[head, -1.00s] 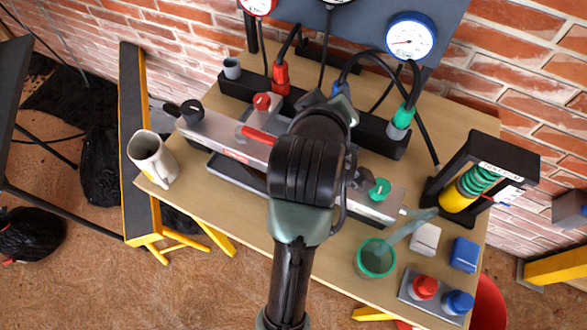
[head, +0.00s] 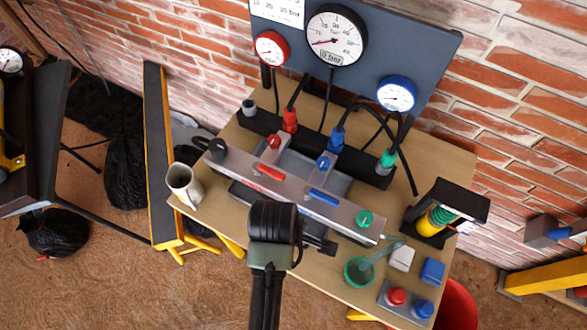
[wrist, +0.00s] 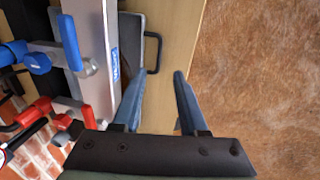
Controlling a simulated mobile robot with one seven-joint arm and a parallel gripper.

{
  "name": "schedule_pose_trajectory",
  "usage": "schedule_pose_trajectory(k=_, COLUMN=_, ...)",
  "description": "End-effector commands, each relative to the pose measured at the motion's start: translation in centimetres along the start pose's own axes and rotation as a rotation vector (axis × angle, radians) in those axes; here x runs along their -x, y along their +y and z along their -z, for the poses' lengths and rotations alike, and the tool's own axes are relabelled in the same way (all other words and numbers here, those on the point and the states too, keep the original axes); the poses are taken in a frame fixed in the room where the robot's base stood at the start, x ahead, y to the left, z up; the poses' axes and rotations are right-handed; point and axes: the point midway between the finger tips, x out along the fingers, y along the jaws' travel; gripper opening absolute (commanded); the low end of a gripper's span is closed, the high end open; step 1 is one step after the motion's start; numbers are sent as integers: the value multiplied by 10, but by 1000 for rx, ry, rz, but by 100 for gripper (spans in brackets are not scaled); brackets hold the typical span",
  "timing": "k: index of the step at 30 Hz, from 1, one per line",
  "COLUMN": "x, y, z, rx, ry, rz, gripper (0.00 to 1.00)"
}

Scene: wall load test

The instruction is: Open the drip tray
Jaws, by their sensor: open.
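The drip tray (head: 338,184) is a shallow grey tray on the wooden bench under the long metal manifold bar (head: 345,213). In the wrist view its dark grey front part (wrist: 131,45) sticks out beside the bar and carries a black bracket handle (wrist: 158,52). My gripper (wrist: 158,77) is open and empty, its two blue-grey fingers pointing toward the handle. The handle lies ahead of the fingertips, roughly in line with the gap; I cannot tell the distance. In the head view my dark wrist hides the fingers and part of the tray's front.
Red (head: 271,172) and blue (head: 323,196) levers sit on the bar. A mug (head: 184,186) stands at the bench's left, a green-rimmed cup (head: 360,271) at the front right. Gauges hang on a panel (head: 425,40) behind. The floor in front is open.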

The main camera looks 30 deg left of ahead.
Motion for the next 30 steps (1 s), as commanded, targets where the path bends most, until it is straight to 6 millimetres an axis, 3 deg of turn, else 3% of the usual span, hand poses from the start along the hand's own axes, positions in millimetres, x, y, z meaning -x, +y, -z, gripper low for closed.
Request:
schedule_pose_trajectory(k=6, x=-48, y=0, z=0, rx=-2, ry=-1, rz=2, gripper=42)
schedule_pose_trajectory(k=13, x=-84, y=0, z=0, rx=-3, ry=0, rz=0, gripper=42)
schedule_pose_trajectory(k=19, x=-96, y=1, z=0, rx=-3, ry=1, rz=-3, gripper=42)
schedule_pose_trajectory(k=28, x=-98, y=1, z=0, rx=-3, ry=1, rz=-3, gripper=42)
schedule_pose_trajectory(k=30, x=-98, y=1, z=0, rx=-3, ry=1, rz=-3, gripper=30)
